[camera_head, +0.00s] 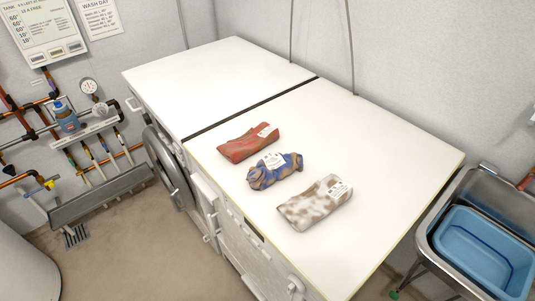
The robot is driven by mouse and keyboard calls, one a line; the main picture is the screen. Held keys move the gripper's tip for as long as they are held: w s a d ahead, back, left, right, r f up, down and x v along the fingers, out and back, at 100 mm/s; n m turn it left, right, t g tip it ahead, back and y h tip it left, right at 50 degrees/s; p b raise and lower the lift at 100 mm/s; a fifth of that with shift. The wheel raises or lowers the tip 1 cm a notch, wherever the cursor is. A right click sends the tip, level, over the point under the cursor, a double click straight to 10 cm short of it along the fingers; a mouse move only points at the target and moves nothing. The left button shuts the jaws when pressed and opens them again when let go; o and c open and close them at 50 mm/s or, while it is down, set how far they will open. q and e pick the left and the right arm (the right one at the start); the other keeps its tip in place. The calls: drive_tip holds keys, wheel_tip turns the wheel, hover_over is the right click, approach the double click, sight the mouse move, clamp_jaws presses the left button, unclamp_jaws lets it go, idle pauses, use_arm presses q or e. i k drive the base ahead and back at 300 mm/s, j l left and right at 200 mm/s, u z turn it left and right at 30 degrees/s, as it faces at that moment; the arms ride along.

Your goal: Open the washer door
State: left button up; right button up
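The washer door (168,168) is a round door with a dark, grey-rimmed window, on the front of the left white machine (155,115). I see it at a steep angle from above, and I cannot tell whether it is fully shut or slightly ajar. A second white machine (255,250) stands beside it on the right, its front partly seen from above. Neither of my grippers is in view.
A sink with a blue basin (482,262) stands right. Pipes and a grey trough (100,195) line the left wall. Floor (130,250) before the washer is clear.

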sight(166, 166)
drive_tip(key=u, duration=1.05)
